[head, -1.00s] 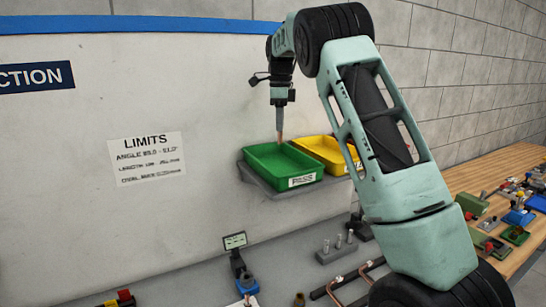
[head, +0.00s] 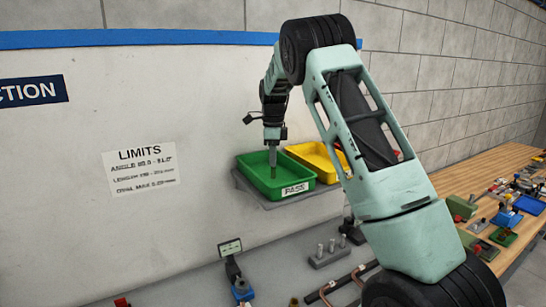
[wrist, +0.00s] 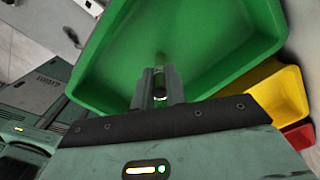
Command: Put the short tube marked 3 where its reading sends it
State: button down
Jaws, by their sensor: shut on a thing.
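The green tray (head: 305,184) marked PASS sits on a grey shelf against the panel; it fills much of the wrist view (wrist: 215,78). My gripper (head: 273,164) points straight down with its fingertips inside this tray's outline. In the wrist view my gripper (wrist: 158,88) is shut on a small tube (wrist: 160,62), of which only a little shows between the fingers. The number on the tube cannot be read. Whether its lower end touches the tray floor cannot be told.
A yellow tray (head: 325,177) stands right beside the green one, and a red one (wrist: 301,136) lies beyond it in the wrist view. A LIMITS sheet (head: 141,170) hangs on the panel. A small display (head: 230,247) and a grey block with pegs (head: 329,254) stand below.

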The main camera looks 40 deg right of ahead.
jog(key=c, duration=1.4)
grip_release()
jog(key=shift+c, duration=0.2)
notch_tip(320, 180, up, 12)
jog(key=b, duration=0.4)
jog(key=s+a+f+n+y, duration=0.1)
jog(key=s+a+f+n, duration=0.2)
jog(key=a+n, duration=0.55)
jog(key=s+a+f+n, duration=0.3)
jog(key=a, duration=1.1)
jog(key=s+a+f+n+y, duration=0.1)
jog(key=s+a+f+n, duration=0.15)
jog(key=a+n, duration=0.6)
jog(key=s+a+f+n, duration=0.2)
jog(key=s+a+n, duration=0.1)
jog(key=s+a, duration=0.3)
jog(key=s+a+f+n, duration=0.3)
jog(key=s+a, duration=0.2)
jog(key=s, duration=0.2)
jog(key=s+f+n, duration=0.2)
jog(key=s+n, duration=0.2)
jog(key=s, duration=0.3)
jog(key=s+a+f+n+h, duration=0.1)
jog(key=s+f+n, duration=0.2)
jog(key=s+n, duration=0.2)
jog(key=s, duration=0.2)
jog(key=shift+s+a+f, duration=0.25)
jog(key=shift+s, duration=0.1)
